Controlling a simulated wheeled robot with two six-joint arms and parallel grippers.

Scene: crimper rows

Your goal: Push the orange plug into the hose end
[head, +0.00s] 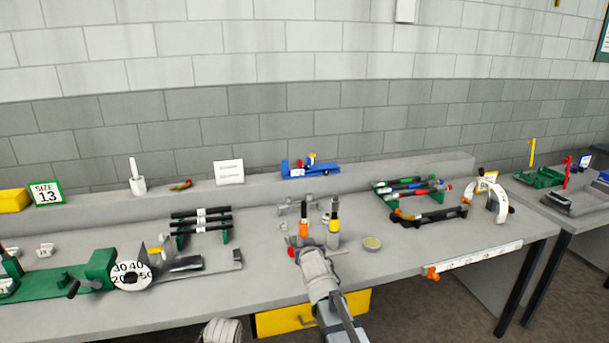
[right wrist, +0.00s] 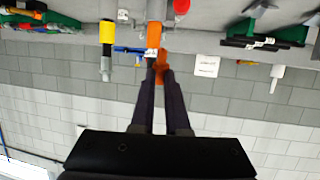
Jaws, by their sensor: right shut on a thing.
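My right gripper (head: 297,254) reaches in from the bottom of the head view to the middle of the bench. In the right wrist view its two dark fingers (right wrist: 160,74) are closed around a small orange piece, which looks like the orange plug (right wrist: 162,66). An upright orange-banded piece (head: 304,229) stands just beyond the fingertips. It also shows in the right wrist view (right wrist: 154,35), close to the plug; I cannot tell whether they touch. The hose end cannot be clearly made out.
A rack of coloured-handled tools (head: 410,187) is further right. A green crimper (head: 95,273) with a number dial stands on the left.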

